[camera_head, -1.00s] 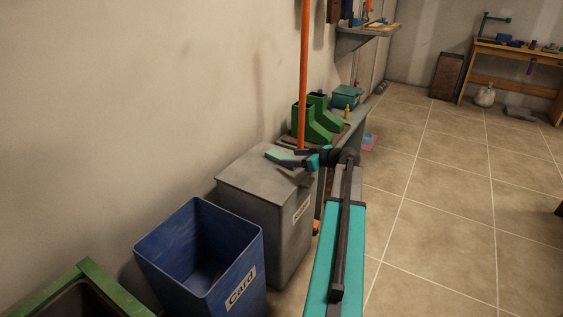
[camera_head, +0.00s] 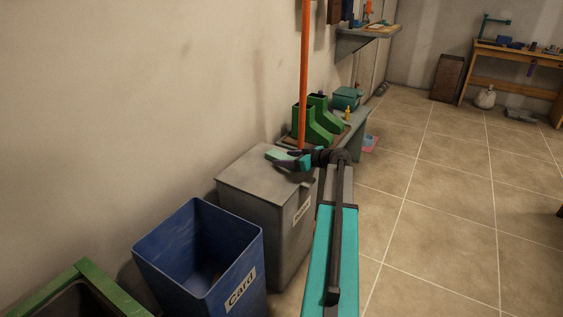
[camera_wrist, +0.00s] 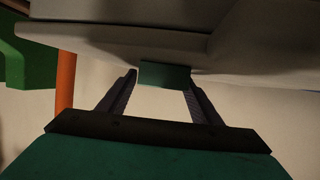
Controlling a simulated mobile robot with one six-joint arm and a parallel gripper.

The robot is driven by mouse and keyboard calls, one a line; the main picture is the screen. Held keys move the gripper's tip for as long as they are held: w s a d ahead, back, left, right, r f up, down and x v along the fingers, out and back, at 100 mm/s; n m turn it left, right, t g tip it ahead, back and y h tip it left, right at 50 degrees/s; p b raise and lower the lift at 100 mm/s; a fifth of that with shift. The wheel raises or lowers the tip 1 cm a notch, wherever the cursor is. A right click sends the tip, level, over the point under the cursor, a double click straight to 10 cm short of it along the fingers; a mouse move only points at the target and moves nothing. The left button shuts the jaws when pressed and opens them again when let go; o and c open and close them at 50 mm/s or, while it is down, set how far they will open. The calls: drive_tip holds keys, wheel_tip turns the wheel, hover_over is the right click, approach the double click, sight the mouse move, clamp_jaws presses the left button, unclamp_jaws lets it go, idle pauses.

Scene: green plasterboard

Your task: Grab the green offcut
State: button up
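The green offcut (camera_wrist: 165,75) shows in the wrist view as a small dark green block between the tips of my gripper's fingers (camera_wrist: 162,80). The two fingers stand apart, one on each side of it. I cannot tell whether they press on it. In the head view, my gripper (camera_head: 289,161) is at the top of the grey lidded bin (camera_head: 262,180), with a pale green patch, likely the offcut (camera_head: 277,154), at its fingers. Whether the offcut rests on the lid or is held just above it is unclear.
The open blue card bin (camera_head: 180,250) stands nearer, beside the grey bin. A green-rimmed container (camera_head: 95,280) is at the bottom left. An orange pole (camera_head: 304,75) and green boot-shaped pieces (camera_head: 318,125) are behind my gripper. Tiled floor is clear on the right.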

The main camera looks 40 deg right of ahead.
sight(287, 158)
drive_tip(key=c, duration=1)
drive_tip(key=shift+r, duration=0.15)
drive_tip(key=shift+r+p, duration=0.65)
drive_tip(key=shift+r, duration=0.9)
drive_tip(key=shift+s+a+r, duration=0.15)
drive_tip(key=shift+a+r, duration=0.05)
drive_tip(key=shift+a, duration=0.05)
drive_tip(key=s+a+p, duration=0.1)
drive_tip(key=s+a, duration=0.1)
drive_tip(key=a, duration=0.2)
drive_tip(key=s+a+r+p, duration=0.1)
drive_tip(key=s+a, duration=0.1)
drive_tip(key=a, duration=0.3)
drive_tip(key=s+a+p, duration=0.1)
drive_tip(key=s+a, duration=0.1)
drive_tip(key=a, duration=0.2)
drive_tip(key=shift+s+a+r, duration=0.15)
drive_tip(key=shift+s+a, duration=0.25)
